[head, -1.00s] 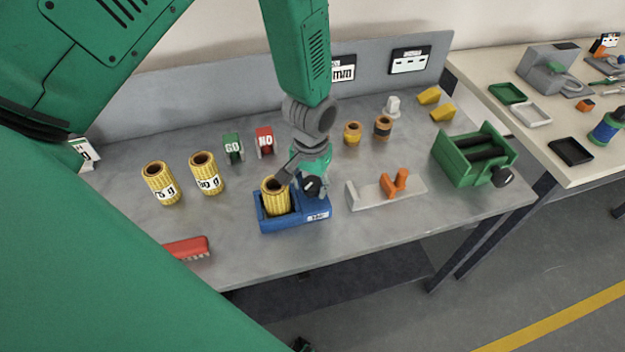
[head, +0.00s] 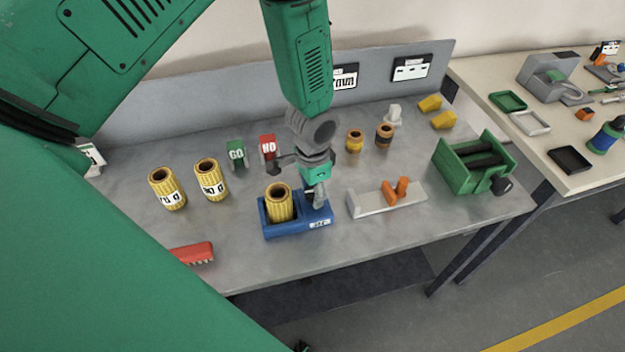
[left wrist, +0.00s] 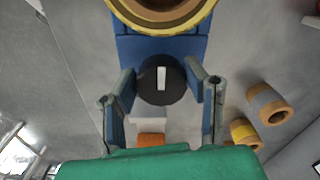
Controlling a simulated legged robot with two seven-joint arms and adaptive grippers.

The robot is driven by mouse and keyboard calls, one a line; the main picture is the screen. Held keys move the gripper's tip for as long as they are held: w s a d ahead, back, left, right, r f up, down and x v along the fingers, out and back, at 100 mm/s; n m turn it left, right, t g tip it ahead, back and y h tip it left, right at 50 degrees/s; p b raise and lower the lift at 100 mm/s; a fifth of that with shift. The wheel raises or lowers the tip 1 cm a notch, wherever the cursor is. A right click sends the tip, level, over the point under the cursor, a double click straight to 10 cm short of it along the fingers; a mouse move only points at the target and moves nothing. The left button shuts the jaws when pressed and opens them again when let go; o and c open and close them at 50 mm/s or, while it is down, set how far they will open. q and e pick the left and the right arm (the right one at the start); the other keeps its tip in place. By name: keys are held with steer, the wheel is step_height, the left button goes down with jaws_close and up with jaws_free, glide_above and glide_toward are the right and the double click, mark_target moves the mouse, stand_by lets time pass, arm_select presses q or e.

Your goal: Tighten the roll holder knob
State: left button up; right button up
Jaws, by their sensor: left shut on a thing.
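The blue roll holder (head: 275,230) stands at the middle front of the grey bench, with a yellow mesh roll (head: 279,205) upright in its left part. In the left wrist view, the round black knob (left wrist: 152,92) with a white mark sits on the holder (left wrist: 135,47), beside the roll (left wrist: 165,14). My left gripper (head: 318,192) reaches down over the right part of the holder and hides the knob in the head view. In the left wrist view, its fingers (left wrist: 161,82) stand on either side of the knob, shut on it. My right gripper is not in view.
A grey stand with an orange part (head: 386,197) lies right of the holder. A green roller device (head: 474,165) is farther right. Two yellow rolls (head: 167,188) (head: 211,180) and GO and NO blocks (head: 236,154) (head: 268,146) stand to the left and behind. A red tool (head: 192,253) lies front left.

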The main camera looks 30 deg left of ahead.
arm_select(q)
steer(key=shift+w+d+r, duration=0.1)
steer(key=shift+w, duration=0.25)
steer(key=o, duration=1)
steer(key=shift+o, duration=0.7)
steer(key=shift+r, duration=0.15)
step_height(320, 180, up, 11)
steer(key=shift+r, duration=0.15)
